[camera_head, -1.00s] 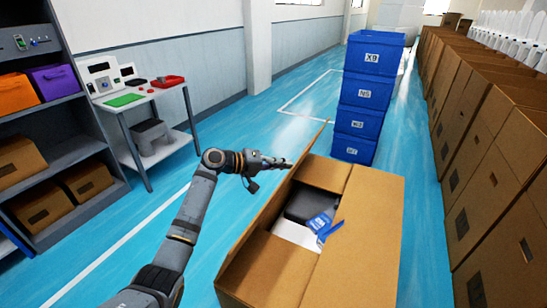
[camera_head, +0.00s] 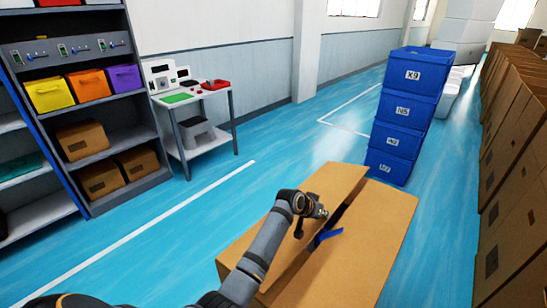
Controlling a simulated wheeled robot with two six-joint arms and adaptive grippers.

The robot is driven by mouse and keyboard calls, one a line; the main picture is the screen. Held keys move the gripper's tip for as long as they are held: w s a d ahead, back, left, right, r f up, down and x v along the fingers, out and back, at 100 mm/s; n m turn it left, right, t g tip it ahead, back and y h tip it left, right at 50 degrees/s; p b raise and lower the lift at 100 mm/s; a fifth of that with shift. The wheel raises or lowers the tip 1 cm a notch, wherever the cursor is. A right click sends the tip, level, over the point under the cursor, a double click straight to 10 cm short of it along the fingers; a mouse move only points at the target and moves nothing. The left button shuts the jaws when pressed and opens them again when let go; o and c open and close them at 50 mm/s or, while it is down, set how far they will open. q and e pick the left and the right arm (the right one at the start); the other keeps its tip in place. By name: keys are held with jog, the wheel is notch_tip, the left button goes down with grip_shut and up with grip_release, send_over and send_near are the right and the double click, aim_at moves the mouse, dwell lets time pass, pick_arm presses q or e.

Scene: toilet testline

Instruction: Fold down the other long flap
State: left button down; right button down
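The open-topped cardboard box stands in the lower middle. Its left long flap (camera_head: 330,184) lies lowered over the opening, nearly flat. The right long flap (camera_head: 367,240) lies flat across the other side. A narrow dark gap runs between them, and a blue item (camera_head: 326,236) sticks up through it. The rest of the contents is hidden. My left gripper (camera_head: 318,212) is over the left flap near the gap, seemingly against it; its fingers are too small to tell open from shut. My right gripper is not in view.
A stack of blue crates (camera_head: 405,115) stands behind the box. Rows of cardboard boxes (camera_head: 515,190) line the right side. A shelf with bins (camera_head: 90,110) and a small white table (camera_head: 195,92) stand at the left. The blue floor left of the box is clear.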

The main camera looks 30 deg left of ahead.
aim_at(324, 221)
pick_arm(q)
jog(key=f, duration=0.2)
jog(key=d+f+y, duration=0.1)
jog(key=shift+s+d+f+m+y, duration=0.1)
jog(key=shift+f+m+y, duration=0.2)
jog(key=shift+f+m, duration=0.1)
jog(key=shift+d+f+m+y, duration=0.2)
jog(key=shift+f+m+y, duration=0.15)
jog(key=shift+f, duration=0.6)
jog(key=shift+s+f, duration=0.1)
jog(key=shift+f, duration=0.05)
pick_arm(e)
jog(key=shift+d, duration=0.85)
pick_arm(q)
jog(key=shift+f, duration=0.1)
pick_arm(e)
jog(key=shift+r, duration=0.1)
